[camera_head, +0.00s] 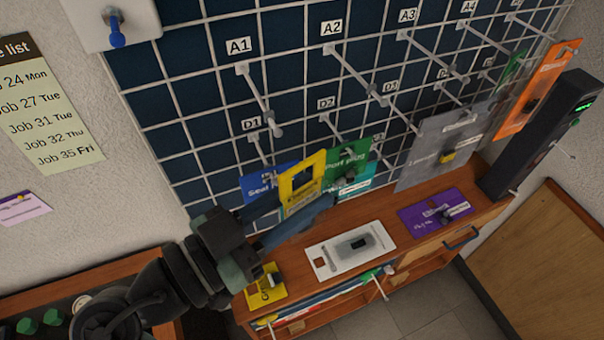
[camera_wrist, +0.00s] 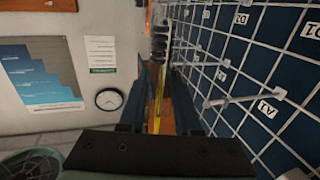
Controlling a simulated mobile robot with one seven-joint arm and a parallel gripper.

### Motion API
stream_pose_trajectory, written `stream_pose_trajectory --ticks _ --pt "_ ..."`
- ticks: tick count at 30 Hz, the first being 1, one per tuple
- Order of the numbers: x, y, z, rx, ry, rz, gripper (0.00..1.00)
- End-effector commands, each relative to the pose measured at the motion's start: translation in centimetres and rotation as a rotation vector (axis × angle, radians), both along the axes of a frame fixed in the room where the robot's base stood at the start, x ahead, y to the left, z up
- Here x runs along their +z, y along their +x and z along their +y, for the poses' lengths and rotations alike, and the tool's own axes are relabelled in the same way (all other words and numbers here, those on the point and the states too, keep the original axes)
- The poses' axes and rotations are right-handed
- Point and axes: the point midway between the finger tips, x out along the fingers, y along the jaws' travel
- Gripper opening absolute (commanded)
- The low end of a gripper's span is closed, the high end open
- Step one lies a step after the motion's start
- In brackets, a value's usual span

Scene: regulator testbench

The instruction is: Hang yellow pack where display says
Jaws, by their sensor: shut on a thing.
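A yellow pack (camera_head: 303,181) with a cut-out window is upright between the fingers of my gripper (camera_head: 306,204), which is shut on it in front of the lower left of the grid. In the wrist view, the yellow pack (camera_wrist: 159,100) shows edge-on between the fingers of my gripper (camera_wrist: 162,88). The A1 hook (camera_head: 260,100), A2 hook (camera_head: 360,75) and A3 hook (camera_head: 435,55) look empty and stick out from the grid. The display (camera_head: 584,107) glows green on a dark upright device (camera_head: 540,135) at the right; its text is too small to read.
Blue (camera_head: 262,182), green (camera_head: 349,160), grey (camera_head: 435,150) and orange (camera_head: 538,88) packs hang around the grid. Another yellow pack (camera_head: 262,294), a white pack (camera_head: 325,262) and a purple pack (camera_head: 420,220) lie on the wooden bench (camera_head: 395,262). The A1 hook also shows in the wrist view (camera_wrist: 232,100).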

Motion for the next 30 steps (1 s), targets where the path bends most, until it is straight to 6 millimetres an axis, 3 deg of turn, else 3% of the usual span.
stream_pose_trajectory --ticks 8,30 --pt "0.3 0.7 0.2 -0.009 -0.002 0.0 0.0" --pt "-0.2 4.9 1.5 -0.007 -0.002 0.0 0.0"
